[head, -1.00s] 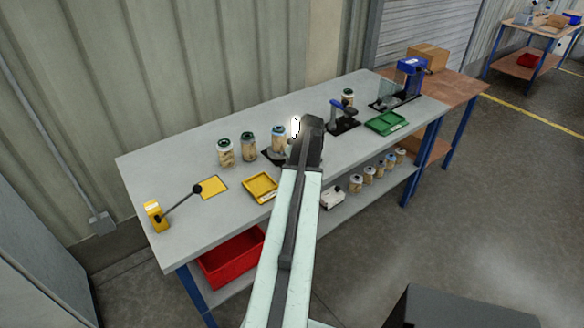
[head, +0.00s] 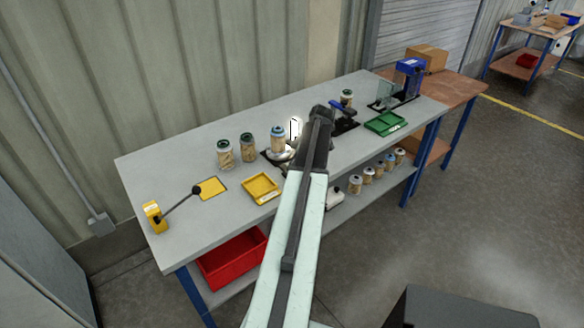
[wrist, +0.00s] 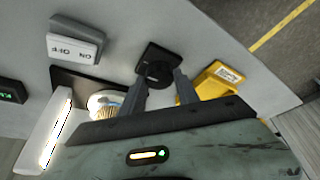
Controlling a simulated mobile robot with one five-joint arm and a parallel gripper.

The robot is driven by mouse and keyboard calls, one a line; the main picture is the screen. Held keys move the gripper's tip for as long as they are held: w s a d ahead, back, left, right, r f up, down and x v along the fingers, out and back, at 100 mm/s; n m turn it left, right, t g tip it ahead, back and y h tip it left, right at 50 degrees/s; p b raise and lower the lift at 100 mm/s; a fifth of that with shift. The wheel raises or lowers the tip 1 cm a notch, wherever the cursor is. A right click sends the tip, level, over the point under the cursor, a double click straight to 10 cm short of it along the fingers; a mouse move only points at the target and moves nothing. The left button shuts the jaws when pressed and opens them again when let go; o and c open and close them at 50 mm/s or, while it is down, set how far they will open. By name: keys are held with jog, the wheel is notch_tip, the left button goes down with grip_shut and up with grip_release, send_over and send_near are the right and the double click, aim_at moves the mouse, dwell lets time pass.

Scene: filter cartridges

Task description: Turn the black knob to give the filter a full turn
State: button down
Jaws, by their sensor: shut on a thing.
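The black knob (wrist: 155,68) stands on a dark square base in the wrist view. My gripper (wrist: 160,80) is shut on it, one finger on each side. The filter (head: 278,138), a pale cartridge with a blue top, stands upright on a round light base on the bench in the head view. It also shows in the wrist view (wrist: 105,103), left of the knob and partly hidden by my gripper. A lit white lamp (head: 295,128) stands beside the filter. My arm hides the knob and my fingertips in the head view.
An ON/OFF switch (wrist: 75,43) lies left of the knob in the wrist view. A yellow tray (head: 261,188) and two dark-topped cartridges (head: 237,150) are left of the station. A green tray (head: 386,122) is at right.

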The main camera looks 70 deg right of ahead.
jog(key=shift+w+n, duration=0.15)
jog(key=shift+n, duration=0.15)
jog(key=c, duration=0.9)
grip_release()
jog(key=shift+f, duration=0.1)
jog(key=p+v, duration=0.7)
jog(key=v, duration=0.1)
jog(key=shift+d, duration=0.1)
